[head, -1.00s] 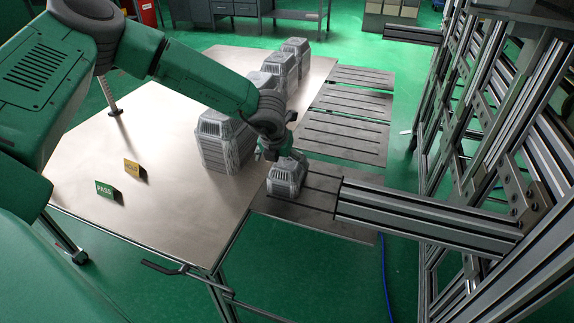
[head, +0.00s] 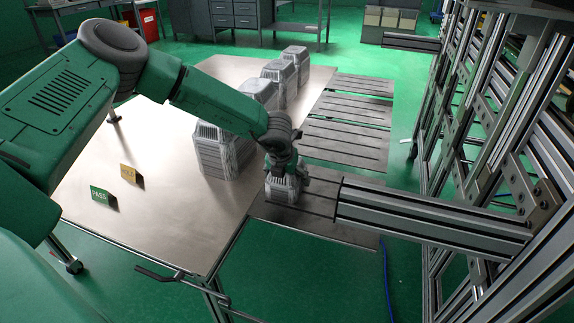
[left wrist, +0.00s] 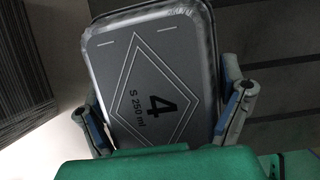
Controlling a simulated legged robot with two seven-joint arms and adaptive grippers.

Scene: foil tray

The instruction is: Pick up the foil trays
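A short stack of silver foil trays (head: 283,190) sits upside down on the dark slotted plate beside the table. My left gripper (head: 286,176) is right above it, pointing down. In the left wrist view, the top tray (left wrist: 155,75) shows a flat base marked "4" and "S 250 ml". The fingers of my left gripper (left wrist: 165,115) are spread on either side of it, close to its edges; firm contact does not show. Taller foil tray stacks stand on the table: a near one (head: 213,155), and others (head: 283,75) behind, partly hidden by my arm. My right gripper is not in view.
The table (head: 150,215) is bare at its near left, apart from a green PASS sign (head: 103,195) and a yellow sign (head: 131,174). A metal profile beam (head: 430,212) juts close to the right of the short stack. More slotted plates (head: 345,135) lie beyond.

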